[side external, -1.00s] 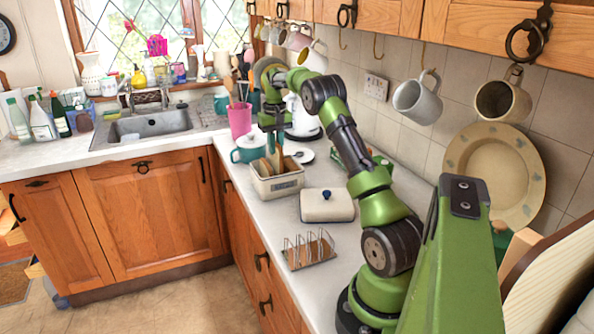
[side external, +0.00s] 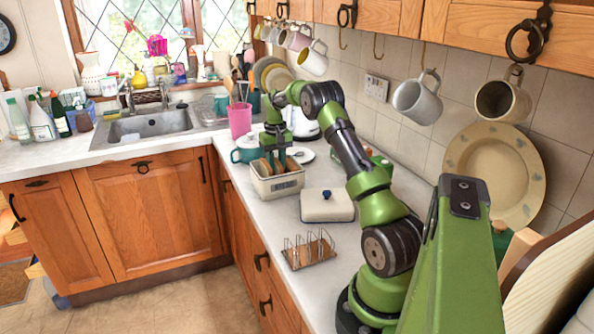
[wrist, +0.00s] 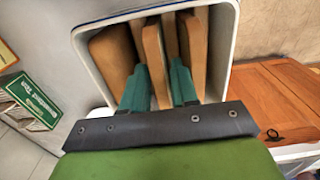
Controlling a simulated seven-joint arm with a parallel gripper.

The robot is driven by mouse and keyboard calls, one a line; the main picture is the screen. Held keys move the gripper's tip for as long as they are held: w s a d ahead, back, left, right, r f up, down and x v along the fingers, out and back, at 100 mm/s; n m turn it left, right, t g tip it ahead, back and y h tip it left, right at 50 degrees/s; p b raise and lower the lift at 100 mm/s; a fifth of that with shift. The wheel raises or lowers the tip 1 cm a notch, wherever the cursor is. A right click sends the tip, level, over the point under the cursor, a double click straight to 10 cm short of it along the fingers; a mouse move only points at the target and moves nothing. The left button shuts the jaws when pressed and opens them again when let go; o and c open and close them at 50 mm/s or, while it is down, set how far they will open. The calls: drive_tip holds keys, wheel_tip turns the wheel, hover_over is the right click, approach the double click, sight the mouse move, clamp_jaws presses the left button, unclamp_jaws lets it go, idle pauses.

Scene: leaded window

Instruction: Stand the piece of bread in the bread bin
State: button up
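The bread bin (side external: 278,188) is an open cream box on the counter, and its pale rim (wrist: 228,50) frames the wrist view. Several brown bread slices stand upright in it, showing in the side view (side external: 266,168) and the wrist view. One slice (wrist: 155,60) stands between my gripper's two green fingers. Another slice (wrist: 112,50) is left of the fingers, and one (wrist: 197,40) is to the right. My gripper (side external: 275,158) points down into the bin, fingertips (wrist: 160,68) among the slices. Whether the fingers press on the middle slice cannot be told.
A lidded butter dish (side external: 327,206) and a wire toast rack (side external: 309,250) stand nearer on the counter. Mugs hang along the wall.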

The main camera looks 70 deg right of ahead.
wheel_tip(320, 180, up, 12)
drive_tip(key=a+r+n+t, duration=0.15)
drive_tip(key=a+r, duration=0.45)
drive_tip(key=a, duration=0.6)
drive_tip(key=a+r+n+t, duration=0.15)
drive_tip(key=a+r, duration=0.35)
drive_tip(key=a, duration=0.7)
drive_tip(key=s+a+f+n+t+y, duration=0.1)
drive_tip(key=s+a+f+t, duration=0.1)
drive_tip(key=s+a, duration=0.6)
drive_tip(key=s+a+f+n+t+y, duration=0.1)
drive_tip(key=s+a+f+t, duration=0.1)
drive_tip(key=s+a, duration=0.6)
drive_tip(key=a+f, duration=0.1)
drive_tip(key=a, duration=0.2)
drive_tip(key=shift+f, duration=0.15)
